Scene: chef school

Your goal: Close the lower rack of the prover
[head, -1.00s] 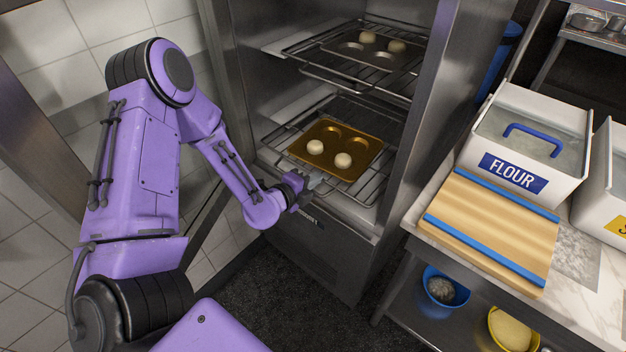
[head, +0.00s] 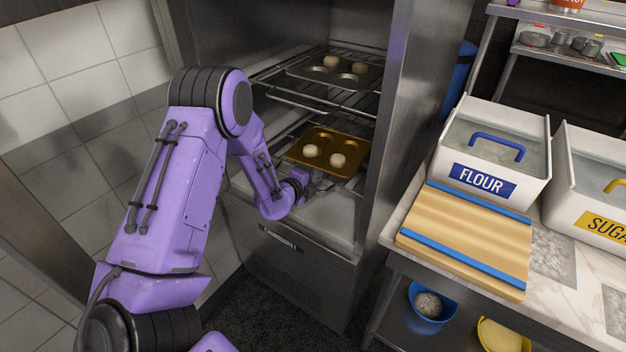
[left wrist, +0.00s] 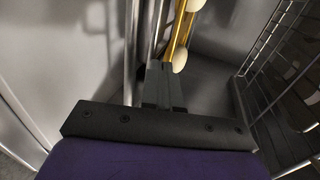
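The lower rack (head: 350,185) is a wire shelf inside the steel prover. It carries a gold muffin tray (head: 338,145) with two pale dough balls in its front cups. The bare prover floor shows in front of and below the rack. My left gripper (head: 320,183) is at the rack's front edge, just in front of the tray. In the left wrist view its fingers (left wrist: 163,82) look closed together, close to metal bars and the tray's edge (left wrist: 180,35). Whether they touch the rack is unclear. My right gripper is in no view.
The upper rack (head: 300,97) sticks out above with a dark muffin tray (head: 335,72). The prover's right side wall (head: 385,130) stands beside the opening. A counter at right holds a cutting board (head: 465,240), a flour bin (head: 495,150) and a sugar bin (head: 590,180).

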